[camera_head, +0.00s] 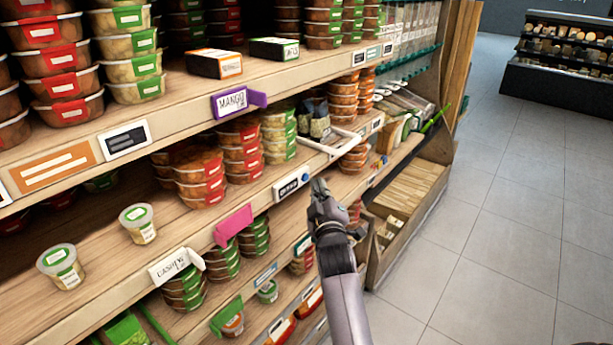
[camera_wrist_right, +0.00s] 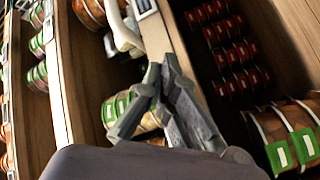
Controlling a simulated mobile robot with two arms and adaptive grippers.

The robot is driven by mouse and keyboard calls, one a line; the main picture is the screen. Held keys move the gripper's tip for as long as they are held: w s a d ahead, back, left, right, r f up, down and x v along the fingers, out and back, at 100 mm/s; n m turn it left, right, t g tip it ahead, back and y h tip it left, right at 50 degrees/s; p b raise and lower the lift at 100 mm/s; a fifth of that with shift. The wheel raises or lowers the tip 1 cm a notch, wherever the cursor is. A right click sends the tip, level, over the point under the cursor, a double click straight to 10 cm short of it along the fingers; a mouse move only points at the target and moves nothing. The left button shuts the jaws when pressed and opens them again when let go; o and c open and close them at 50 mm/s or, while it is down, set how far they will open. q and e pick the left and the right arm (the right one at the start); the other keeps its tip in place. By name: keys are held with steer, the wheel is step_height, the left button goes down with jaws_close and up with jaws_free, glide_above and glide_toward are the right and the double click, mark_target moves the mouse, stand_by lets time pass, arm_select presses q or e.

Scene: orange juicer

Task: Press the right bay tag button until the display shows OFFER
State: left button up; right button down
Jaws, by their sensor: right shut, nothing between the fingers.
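A dark electronic tag (camera_head: 291,186) with light lettering sits on the middle shelf's front edge in the head view. Its lettering is too small to read surely. A round blue button (camera_head: 306,177) is at the tag's right end. My right gripper (camera_head: 319,184) is shut and empty, its tips just right of and slightly below the button. I cannot tell whether they touch it. In the right wrist view the closed fingers (camera_wrist_right: 160,75) point toward the shelf edge, and the button cannot be made out. My left gripper is not in view.
A white tray-like frame (camera_head: 333,146) juts from the shelf above the gripper. A pink tag (camera_head: 233,225) and a purple MANGO tag (camera_head: 238,101) stick out from shelf edges. Stacked food tubs (camera_head: 200,178) fill the shelves. The tiled floor (camera_head: 520,220) at right is clear.

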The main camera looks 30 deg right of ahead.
steer(key=shift+s+d+p, duration=0.35)
steer(key=shift+s+p, duration=0.1)
steer(key=shift+s, duration=0.3)
steer(key=shift+s+d+p, duration=0.3)
steer(key=shift+s+p, duration=0.15)
steer(key=shift+s, duration=0.35)
steer(key=shift+s+d+p, duration=0.35)
steer(key=shift+s+p, duration=0.1)
steer(key=shift+s, duration=0.3)
steer(key=s+d+p, duration=0.2)
steer(key=s, duration=0.3)
steer(key=shift+s+d+p, duration=0.15)
steer(key=shift+s+p, duration=0.15)
steer(key=shift+p, duration=0.1)
steer(key=shift+f, duration=0.1)
